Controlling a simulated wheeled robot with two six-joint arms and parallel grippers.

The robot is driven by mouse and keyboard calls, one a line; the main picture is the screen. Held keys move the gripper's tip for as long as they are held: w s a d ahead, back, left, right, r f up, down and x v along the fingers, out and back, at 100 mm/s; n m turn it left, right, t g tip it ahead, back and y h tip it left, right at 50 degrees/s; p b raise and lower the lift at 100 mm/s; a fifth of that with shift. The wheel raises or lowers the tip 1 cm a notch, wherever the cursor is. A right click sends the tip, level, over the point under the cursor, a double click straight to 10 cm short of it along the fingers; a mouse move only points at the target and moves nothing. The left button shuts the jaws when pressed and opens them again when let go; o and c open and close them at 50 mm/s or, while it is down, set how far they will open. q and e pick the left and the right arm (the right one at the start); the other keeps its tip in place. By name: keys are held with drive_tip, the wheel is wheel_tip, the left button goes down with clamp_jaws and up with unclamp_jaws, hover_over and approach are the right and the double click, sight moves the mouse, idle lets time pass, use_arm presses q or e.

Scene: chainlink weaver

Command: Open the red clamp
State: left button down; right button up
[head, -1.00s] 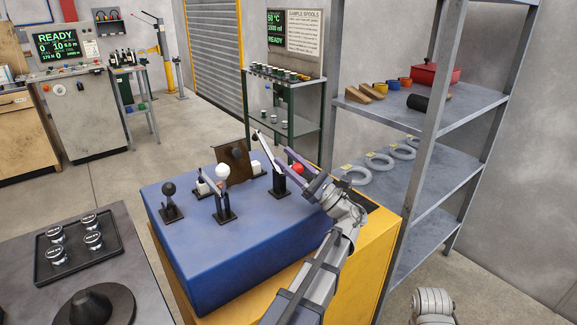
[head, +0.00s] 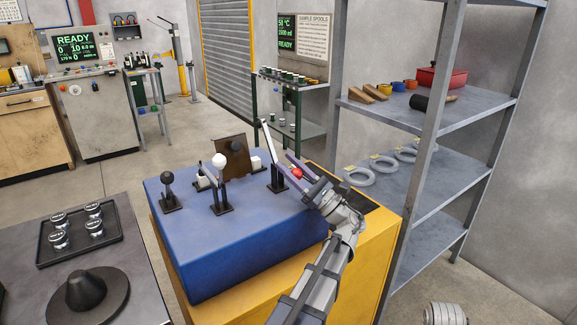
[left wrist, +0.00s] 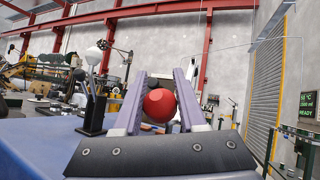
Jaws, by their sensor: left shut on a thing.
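The red clamp has a red ball knob (head: 297,173), a pale bar (head: 267,142) that stands up and leans left, and a dark base (head: 277,186) on the blue block. My left gripper (head: 284,161) is at the right of this clamp, with its purple fingers on either side of the red knob, shut on it. The left wrist view also shows the red knob (left wrist: 160,105) between the two fingers. The fingers hide the lever between knob and base. My right gripper is not in view.
On the blue block (head: 245,245) stand a white-knobbed clamp (head: 219,161), a black-knobbed clamp (head: 168,178) and a brown plate (head: 229,155). A grey shelf (head: 465,115) rises at the right. A table with a dark tray (head: 105,246) is at the lower left.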

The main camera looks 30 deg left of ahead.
use_arm(q)
drive_tip(key=shift+s+d+f+b, duration=0.35)
drive_tip(key=shift+d+f+b, duration=0.2)
drive_tip(key=shift+f+b, duration=0.15)
drive_tip(key=shift+s+f, duration=0.1)
drive_tip(key=shift+s, duration=0.05)
drive_tip(key=shift+c, duration=2.4)
unclamp_jaws()
drive_tip(key=shift+a, duration=0.1)
drive_tip(key=b+v, duration=0.4)
drive_tip(key=v, duration=0.3)
drive_tip(key=shift+w+d+f+b, duration=0.2)
drive_tip(key=shift+d+b, duration=0.1)
drive_tip(key=shift+d, duration=0.05)
